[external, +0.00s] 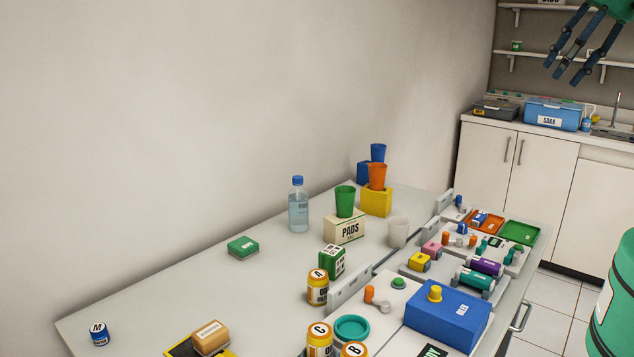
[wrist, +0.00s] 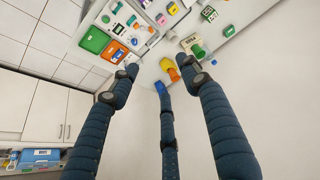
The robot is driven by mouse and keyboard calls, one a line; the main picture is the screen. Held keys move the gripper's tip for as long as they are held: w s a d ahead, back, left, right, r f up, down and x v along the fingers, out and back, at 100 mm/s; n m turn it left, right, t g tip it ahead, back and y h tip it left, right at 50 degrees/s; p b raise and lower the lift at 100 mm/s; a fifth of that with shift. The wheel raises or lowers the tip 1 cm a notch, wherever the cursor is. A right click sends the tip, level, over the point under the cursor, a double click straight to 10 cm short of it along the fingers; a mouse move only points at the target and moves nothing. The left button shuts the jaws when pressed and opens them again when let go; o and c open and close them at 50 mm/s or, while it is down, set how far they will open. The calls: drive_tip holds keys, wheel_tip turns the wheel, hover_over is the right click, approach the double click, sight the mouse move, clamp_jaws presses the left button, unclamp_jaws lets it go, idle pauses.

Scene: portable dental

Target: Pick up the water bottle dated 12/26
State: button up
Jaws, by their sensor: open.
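A clear water bottle (external: 298,210) with a blue cap stands upright at the back of the grey counter, near the wall, in the external view. It has a label, but any date is too small to read. My gripper (external: 563,70) is at the upper right of the external view, high up and far from the bottle. Its three dark fingers are spread and empty, and they also show in the wrist view (wrist: 165,80).
Right of the bottle stand a green cup (external: 345,201) on a PADS box (external: 344,228) and an orange cup (external: 377,176) on a yellow block (external: 376,202). A green box (external: 243,247) lies in front to the left. Open counter surrounds the bottle's left side.

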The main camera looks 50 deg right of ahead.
drive_tip(key=w+a+r+g+p, duration=0.15)
drive_tip(key=w+r, duration=0.25)
drive_tip(key=w, duration=1)
drive_tip(key=w+a+r+g+p, duration=0.1)
drive_tip(key=w+r+p, duration=0.2)
drive_tip(key=w, duration=1)
drive_tip(key=g+p, duration=0.3)
drive_tip(key=p, duration=0.5)
hover_over(297, 176)
wheel_tip(297, 176, down, 30)
drive_tip(key=shift+a+r, duration=0.15)
drive_tip(key=shift+r, duration=0.05)
drive_tip(key=shift+f, duration=0.1)
wheel_tip(297, 176, down, 8)
drive_tip(key=shift+f+p, duration=0.2)
drive_tip(key=shift+p, duration=0.25)
